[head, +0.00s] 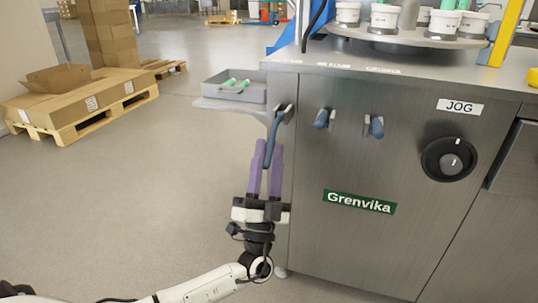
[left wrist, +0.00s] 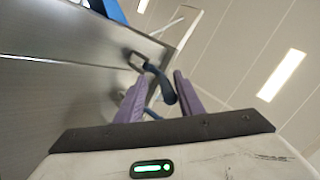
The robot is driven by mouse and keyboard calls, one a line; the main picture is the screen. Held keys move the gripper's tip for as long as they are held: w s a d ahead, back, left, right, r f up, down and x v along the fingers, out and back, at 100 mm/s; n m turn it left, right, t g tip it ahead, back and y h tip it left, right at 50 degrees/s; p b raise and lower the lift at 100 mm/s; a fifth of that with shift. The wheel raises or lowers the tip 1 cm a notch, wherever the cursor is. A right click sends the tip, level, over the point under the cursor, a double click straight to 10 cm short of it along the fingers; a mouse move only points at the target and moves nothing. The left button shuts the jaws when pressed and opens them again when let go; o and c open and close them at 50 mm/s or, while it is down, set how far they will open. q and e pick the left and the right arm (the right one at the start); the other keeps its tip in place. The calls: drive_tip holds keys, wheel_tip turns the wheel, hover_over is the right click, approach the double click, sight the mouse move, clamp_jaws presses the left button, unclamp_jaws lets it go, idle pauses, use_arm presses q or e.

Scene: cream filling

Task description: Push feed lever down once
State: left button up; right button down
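Three blue-handled levers sit on the front of the steel cabinet (head: 400,110); the small labels above them are too small to read, so I cannot tell which is named feed. The leftmost lever (head: 272,143) has a long handle slanting downward. The middle lever (head: 323,117) and the right lever (head: 375,126) are shorter in view. My left gripper (head: 268,145) points up at the leftmost lever, with its purple fingers apart. In the left wrist view this lever (left wrist: 162,86) reaches between the open fingertips (left wrist: 155,80), with gaps visible beside it. My right gripper is out of view.
A grey tray (head: 235,90) with green-handled items sits on a side shelf left of the levers. A black JOG knob (head: 449,160) is at the right. White tubs (head: 385,18) stand on a turntable above. The floor to the left is clear before a pallet (head: 90,112).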

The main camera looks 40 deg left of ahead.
use_arm(q)
drive_tip(key=v, duration=1)
